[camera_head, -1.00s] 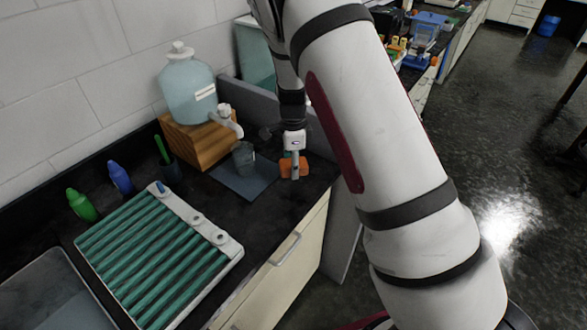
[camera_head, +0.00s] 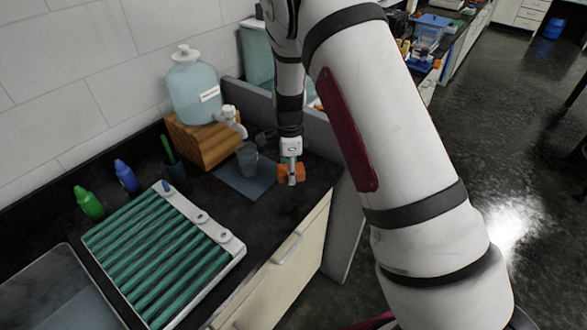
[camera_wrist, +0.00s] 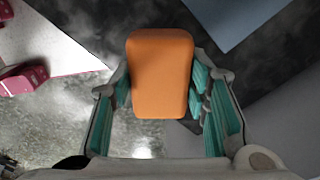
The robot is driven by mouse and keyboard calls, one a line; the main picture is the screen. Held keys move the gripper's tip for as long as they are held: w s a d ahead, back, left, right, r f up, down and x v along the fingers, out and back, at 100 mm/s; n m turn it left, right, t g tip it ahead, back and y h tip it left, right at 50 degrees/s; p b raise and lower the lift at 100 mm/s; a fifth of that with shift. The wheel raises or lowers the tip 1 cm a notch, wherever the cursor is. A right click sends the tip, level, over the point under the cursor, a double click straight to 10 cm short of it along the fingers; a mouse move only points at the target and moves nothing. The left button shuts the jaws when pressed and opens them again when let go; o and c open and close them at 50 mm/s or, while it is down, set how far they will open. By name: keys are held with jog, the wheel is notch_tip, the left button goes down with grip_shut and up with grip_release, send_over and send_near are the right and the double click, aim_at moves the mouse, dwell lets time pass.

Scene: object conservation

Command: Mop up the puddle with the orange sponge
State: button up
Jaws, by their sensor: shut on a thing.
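The orange sponge (camera_head: 291,173) is held by my gripper (camera_head: 291,168) above the dark counter, near the counter's right edge. In the wrist view the sponge (camera_wrist: 161,75) sits between the teal-padded fingers of my gripper (camera_wrist: 161,100), which is shut on it. A blue-grey mat (camera_head: 246,183) lies just left of the sponge, with a clear beaker (camera_head: 247,158) standing on it. The mat's corner also shows in the wrist view (camera_wrist: 230,15). I cannot make out a distinct puddle in either view.
A large jug (camera_head: 196,88) with a white tap stands on a wooden block (camera_head: 203,145) behind the mat. A grey panel (camera_head: 322,135) borders the counter's right end. A green-slatted rack (camera_head: 165,250), a green bottle (camera_head: 89,203) and a blue bottle (camera_head: 126,176) are to the left.

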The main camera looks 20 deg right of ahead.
aim_at(290, 192)
jog(key=shift+f+b, duration=0.55)
jog(key=shift+f, duration=2.3)
jog(key=shift+f, duration=0.55)
jog(key=shift+r, duration=0.1)
jog(key=shift+r+p, duration=0.55)
jog(key=shift+r, duration=2.9)
jog(key=shift+w, duration=0.1)
